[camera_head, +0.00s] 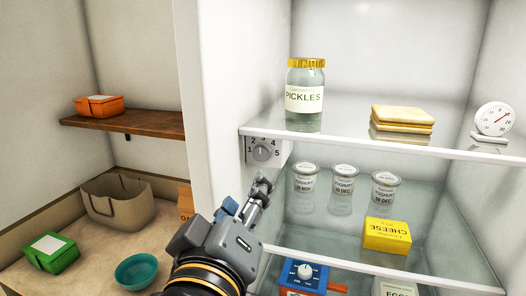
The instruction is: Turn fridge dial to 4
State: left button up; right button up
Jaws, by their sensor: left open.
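The fridge dial (263,151) is a grey round knob on a small panel, fixed to the fridge's left inner wall just under the upper glass shelf. The numbers 1, 2, 4 and 5 can be read around it; I cannot make out which one its pointer faces. My left gripper (262,183) is just below the dial and looks apart from it. Its jaws are open with nothing seen between them. My right gripper is not in view.
The upper shelf (380,145) holds a pickles jar (305,97), sandwiches (402,120) and a round thermometer (493,119). Below are several yoghurt pots (343,180), a cheese pack (387,235) and a blue timer-like box (303,277). The fridge's front edge (205,120) stands left.

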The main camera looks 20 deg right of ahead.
pick_arm(q)
jog(key=p, duration=0.3)
send_near(261, 155)
jog(key=p+x, duration=0.1)
jog(key=x, duration=0.6)
jog(key=shift+w+d+p, duration=0.15)
jog(key=shift+w+p, duration=0.15)
jog(key=shift+p, duration=0.05)
jog(key=shift+w+d, duration=0.1)
jog(key=shift+w, duration=0.05)
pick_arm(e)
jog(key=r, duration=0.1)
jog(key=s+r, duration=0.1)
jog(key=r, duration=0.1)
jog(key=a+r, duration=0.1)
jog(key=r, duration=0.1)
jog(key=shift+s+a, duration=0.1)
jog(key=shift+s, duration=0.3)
pick_arm(q)
jog(key=c, duration=0.6)
grip_shut()
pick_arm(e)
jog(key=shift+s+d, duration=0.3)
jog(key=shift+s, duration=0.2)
